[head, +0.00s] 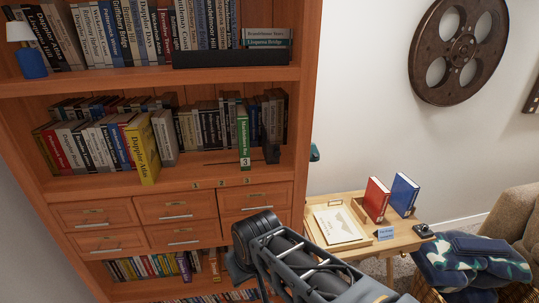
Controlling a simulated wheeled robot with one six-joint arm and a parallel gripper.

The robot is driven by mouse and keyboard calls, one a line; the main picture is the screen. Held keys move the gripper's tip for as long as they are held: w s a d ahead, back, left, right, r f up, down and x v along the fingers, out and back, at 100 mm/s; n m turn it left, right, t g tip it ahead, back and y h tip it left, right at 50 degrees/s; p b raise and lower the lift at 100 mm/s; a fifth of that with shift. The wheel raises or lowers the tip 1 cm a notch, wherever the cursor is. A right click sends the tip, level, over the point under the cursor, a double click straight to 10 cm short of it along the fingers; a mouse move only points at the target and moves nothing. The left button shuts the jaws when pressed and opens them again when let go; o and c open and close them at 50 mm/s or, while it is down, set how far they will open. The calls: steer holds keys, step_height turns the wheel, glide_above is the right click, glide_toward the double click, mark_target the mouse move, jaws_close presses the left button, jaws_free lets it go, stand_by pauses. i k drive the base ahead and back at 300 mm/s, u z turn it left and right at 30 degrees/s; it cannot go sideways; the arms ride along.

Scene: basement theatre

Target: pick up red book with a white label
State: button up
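A red book (376,198) stands upright on the small wooden side table (405,243) to the right of the bookcase. Its lower part is in or behind a small wooden holder. Pale marks show on its cover edge, but they are too small to tell whether they are a white label. Part of my arm crosses the bottom middle of the head view, left of and below the red book. My gripper itself does not show.
A blue book (403,194) stands just right of the red one. A framed sheet (340,226) and small blue card (384,233) are on the same table. The bookcase (310,60) fills the left. An armchair (516,212) with folded cloth (470,262) stands at right.

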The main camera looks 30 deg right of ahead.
mark_target(376, 199)
steer(key=k, duration=0.65)
steer(key=z, duration=1.7)
